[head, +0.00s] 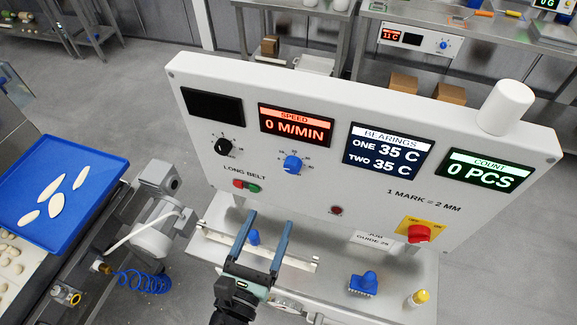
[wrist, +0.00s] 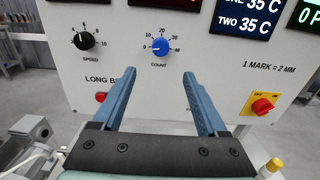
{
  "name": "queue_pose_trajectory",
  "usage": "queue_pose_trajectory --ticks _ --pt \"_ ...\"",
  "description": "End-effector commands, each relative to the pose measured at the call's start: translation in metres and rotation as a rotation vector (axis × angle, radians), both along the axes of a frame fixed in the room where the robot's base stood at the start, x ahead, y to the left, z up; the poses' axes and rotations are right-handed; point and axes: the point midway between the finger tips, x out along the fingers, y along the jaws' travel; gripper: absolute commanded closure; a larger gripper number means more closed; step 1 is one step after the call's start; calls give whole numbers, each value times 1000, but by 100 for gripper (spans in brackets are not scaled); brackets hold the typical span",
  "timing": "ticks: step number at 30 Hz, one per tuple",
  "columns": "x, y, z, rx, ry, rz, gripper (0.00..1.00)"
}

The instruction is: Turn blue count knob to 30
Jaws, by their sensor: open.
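The blue count knob (head: 292,163) sits on the white panel, below the red speed display. In the wrist view the knob (wrist: 160,47) is labelled COUNT, with a scale from 0 at left to 40 at right. Its pale mark appears to point left, toward 0. The count display (head: 481,171) reads 0 PCS. My gripper (head: 268,218) is open and empty, below the knob and apart from it. In the wrist view its fingertips (wrist: 159,72) spread to either side below the knob.
A black speed knob (wrist: 84,41) is left of the blue knob. A red and a green button (head: 246,186) sit below, and a red switch on yellow (head: 418,233) is at right. A blue stamp-like tool (head: 363,284) and a yellow-capped bottle (head: 416,299) stand on the ledge.

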Motion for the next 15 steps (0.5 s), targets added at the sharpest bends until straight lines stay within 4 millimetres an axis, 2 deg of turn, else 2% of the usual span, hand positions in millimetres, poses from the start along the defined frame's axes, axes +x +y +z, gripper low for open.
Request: queue_pose_trajectory --ticks 5,15 --pt "24 -9 4 -5 -4 -4 24" --pt "91 -30 3 -1 -4 -4 24"
